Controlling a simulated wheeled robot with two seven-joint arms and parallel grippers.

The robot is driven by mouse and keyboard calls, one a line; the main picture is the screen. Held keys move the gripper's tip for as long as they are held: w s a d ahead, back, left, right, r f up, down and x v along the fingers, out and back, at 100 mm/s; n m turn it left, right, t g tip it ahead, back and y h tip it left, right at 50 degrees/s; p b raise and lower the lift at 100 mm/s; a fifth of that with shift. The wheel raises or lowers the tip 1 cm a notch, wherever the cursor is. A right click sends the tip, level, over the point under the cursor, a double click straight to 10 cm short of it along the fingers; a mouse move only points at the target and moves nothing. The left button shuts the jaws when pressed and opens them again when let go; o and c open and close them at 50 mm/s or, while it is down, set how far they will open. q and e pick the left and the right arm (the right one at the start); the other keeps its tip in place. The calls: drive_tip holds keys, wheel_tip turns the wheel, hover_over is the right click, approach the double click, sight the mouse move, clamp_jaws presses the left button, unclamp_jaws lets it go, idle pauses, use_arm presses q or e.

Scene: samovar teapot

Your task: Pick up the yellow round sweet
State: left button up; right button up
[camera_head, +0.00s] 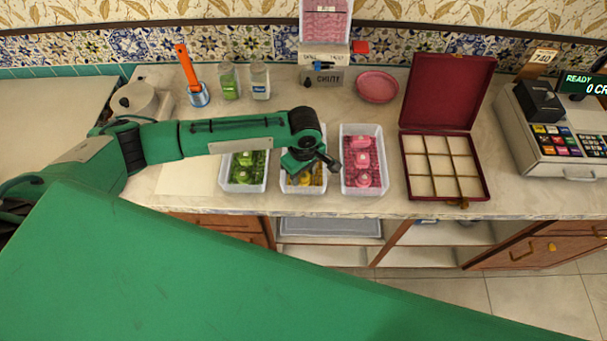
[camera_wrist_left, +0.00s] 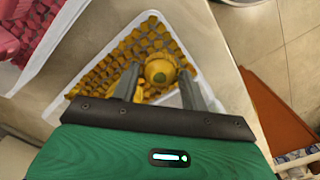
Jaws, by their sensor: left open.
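The yellow round sweet (camera_wrist_left: 160,72) sits in the white tray (camera_wrist_left: 208,72) with a yellow bumpy liner, in the left wrist view. In the head view the sweet (camera_head: 306,180) is mostly hidden under my left gripper, in the middle tray (camera_head: 306,190). My left gripper (camera_head: 314,166) points down over this tray. In the left wrist view the gripper (camera_wrist_left: 160,88) is open, with the sweet showing between its two fingers. I cannot tell whether the fingers touch it. My right gripper is not in view.
A tray of green sweets (camera_head: 236,187) stands close on the left, a tray of pink sweets (camera_head: 346,190) on the right. Further right are an open dark red box (camera_head: 408,190) with empty compartments and a cash register (camera_head: 560,165). Behind are a pink plate (camera_head: 377,87) and jars (camera_head: 260,80).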

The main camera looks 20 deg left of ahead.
use_arm(q)
drive_tip(key=shift+f, duration=0.4)
drive_tip(key=shift+c, duration=0.5)
drive_tip(key=c, duration=0.7)
drive_tip(key=shift+o, duration=0.2)
